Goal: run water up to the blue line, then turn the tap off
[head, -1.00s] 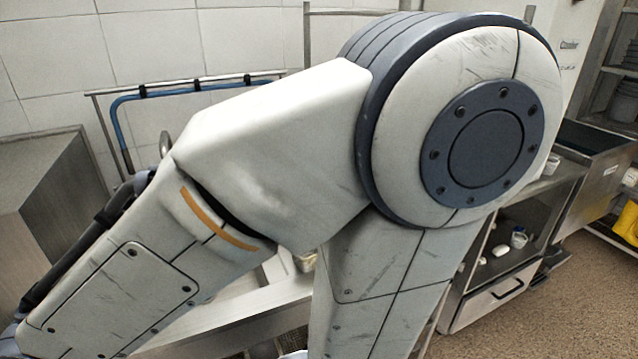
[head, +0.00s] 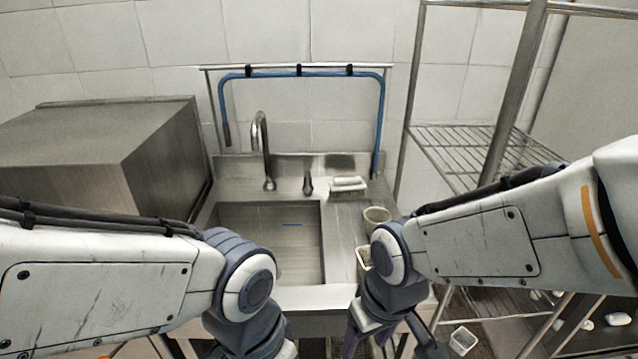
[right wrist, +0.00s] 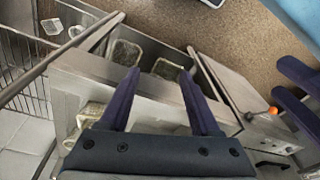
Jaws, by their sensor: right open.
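The steel sink basin (head: 240,235) is ahead of me in the head view, with a short blue line (head: 292,225) on its inner wall. I see no water in it or falling from the curved spout (head: 260,135). A small dark tap lever (head: 308,185) stands right of the spout. My right gripper (head: 385,340) is open and empty, low in front of the counter; its parted fingers also show in the right wrist view (right wrist: 158,75). My left arm's wrist hides the basin's lower left. The left gripper's parted fingers show at the right edge there (right wrist: 290,82).
A blue hose (head: 300,72) hangs on a rail behind the sink. A brush (head: 347,185) and a cup (head: 377,215) sit on the right drainboard. A steel box (head: 110,150) stands left. A wire rack (head: 485,150) stands right, with small containers low down.

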